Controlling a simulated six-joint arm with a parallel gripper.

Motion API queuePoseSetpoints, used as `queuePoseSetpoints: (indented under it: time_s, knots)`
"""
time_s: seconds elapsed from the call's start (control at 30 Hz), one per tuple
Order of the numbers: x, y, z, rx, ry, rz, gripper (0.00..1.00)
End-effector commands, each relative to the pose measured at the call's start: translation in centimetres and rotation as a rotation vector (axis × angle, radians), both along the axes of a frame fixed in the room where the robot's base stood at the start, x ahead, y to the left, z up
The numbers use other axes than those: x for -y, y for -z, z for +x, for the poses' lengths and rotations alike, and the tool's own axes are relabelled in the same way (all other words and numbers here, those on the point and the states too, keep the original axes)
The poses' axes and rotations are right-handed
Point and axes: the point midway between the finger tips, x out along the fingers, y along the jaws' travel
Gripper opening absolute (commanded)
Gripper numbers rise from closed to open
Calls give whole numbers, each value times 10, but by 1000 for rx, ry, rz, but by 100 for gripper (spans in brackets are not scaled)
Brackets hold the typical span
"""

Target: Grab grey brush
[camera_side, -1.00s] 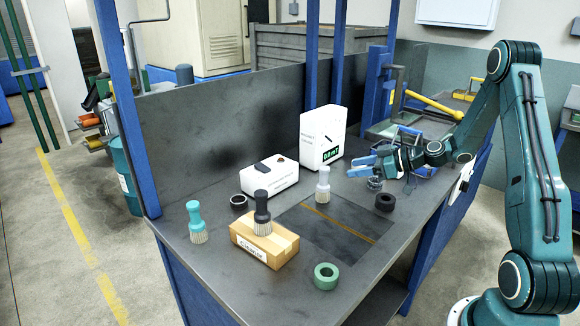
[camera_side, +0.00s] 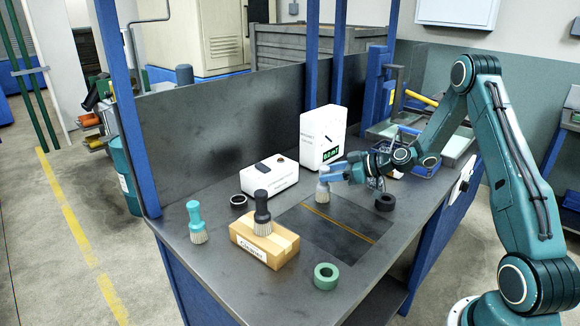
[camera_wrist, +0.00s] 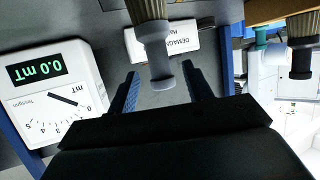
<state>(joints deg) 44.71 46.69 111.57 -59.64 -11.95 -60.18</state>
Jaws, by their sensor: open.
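The grey brush (camera_side: 322,193) stands upright, bristles down, on the dark plate in the bench. My gripper (camera_side: 330,172) is at its handle, coming in from the right, and partly hides the top of it. In the wrist view the grey brush (camera_wrist: 155,42) appears inverted, its handle end between the two blue-lined fingers of my gripper (camera_wrist: 163,82). The fingers are apart with a gap on both sides of the handle, so it is not gripped.
A black brush (camera_side: 262,215) stands on a wooden block (camera_side: 270,246); a teal brush (camera_side: 196,222) stands left of it. Behind are the white demagnetizer box (camera_side: 268,177) and gauge (camera_side: 322,138). A black ring (camera_side: 385,202) and green ring (camera_side: 326,276) lie nearby.

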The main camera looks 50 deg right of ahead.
Motion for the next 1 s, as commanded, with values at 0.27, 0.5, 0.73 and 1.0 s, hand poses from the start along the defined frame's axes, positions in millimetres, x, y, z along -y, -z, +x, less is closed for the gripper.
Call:
queuePoseSetpoints:
  time_s: [0.27, 0.5, 0.73, 1.0]
  knots:
    - [-12, 14, 26, 0, -3, -1, 50]
    - [-16, 20, 38, -1, 0, -1, 50]
    - [-16, 20, 38, 0, 1, 0, 50]
    - [-16, 20, 38, 0, 1, 0, 44]
